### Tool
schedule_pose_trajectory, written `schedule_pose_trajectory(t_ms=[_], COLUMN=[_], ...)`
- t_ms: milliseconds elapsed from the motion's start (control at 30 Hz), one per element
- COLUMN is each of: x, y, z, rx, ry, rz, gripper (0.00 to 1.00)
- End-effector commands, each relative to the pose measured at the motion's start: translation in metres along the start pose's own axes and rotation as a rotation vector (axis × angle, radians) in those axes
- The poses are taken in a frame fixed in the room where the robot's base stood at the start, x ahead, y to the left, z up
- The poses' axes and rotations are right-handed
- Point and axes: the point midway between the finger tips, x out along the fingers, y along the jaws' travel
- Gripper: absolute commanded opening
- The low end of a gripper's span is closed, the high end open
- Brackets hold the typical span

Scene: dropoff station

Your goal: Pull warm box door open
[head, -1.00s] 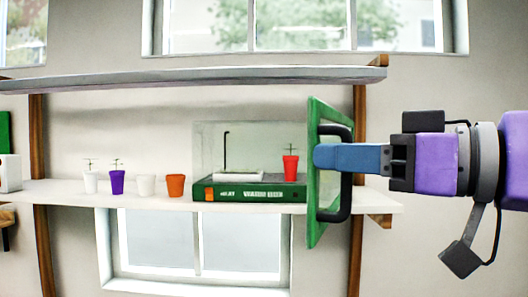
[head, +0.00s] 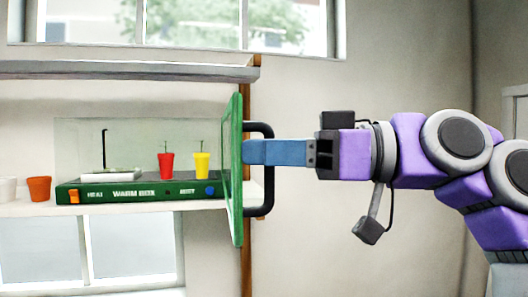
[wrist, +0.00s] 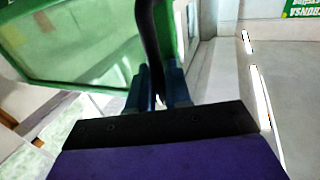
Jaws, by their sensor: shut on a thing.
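The warm box (head: 130,192) sits on the shelf with its green base and clear walls. Its green-framed door (head: 236,170) stands swung open at the box's right end, seen nearly edge-on in the head view. A black handle (head: 268,170) is on the door's right side. My gripper (head: 252,152) is shut on this handle, its blue fingers reaching it from the right. In the wrist view the black handle (wrist: 150,45) passes between the blue fingers (wrist: 158,88), with the green door frame (wrist: 90,86) behind. A red pot (head: 166,166) and a yellow pot (head: 202,166) stand in the box.
An orange pot (head: 39,188) and a white pot (head: 7,189) stand on the shelf (head: 30,208) left of the box. An upper shelf (head: 120,71) runs above. A wooden post (head: 247,262) stands behind the door. The wall right of the door is clear.

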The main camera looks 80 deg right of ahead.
Motion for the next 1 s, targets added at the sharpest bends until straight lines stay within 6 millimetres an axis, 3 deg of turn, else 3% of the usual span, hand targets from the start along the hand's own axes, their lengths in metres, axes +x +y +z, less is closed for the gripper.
schedule_pose_trajectory(t_ms=[200,233,400,733,1000], x=[-0.001,-0.001,-0.001,-0.007,-0.050], y=[0.000,0.000,0.000,0.000,0.001], z=[-0.003,-0.003,-0.002,-0.002,-0.002], rx=[0.000,0.000,0.000,0.000,0.002], ry=[0.008,0.008,0.005,0.004,0.006], rz=[0.002,0.002,0.001,0.000,0.002], gripper=[0.00,0.19,0.33,0.33,0.33])
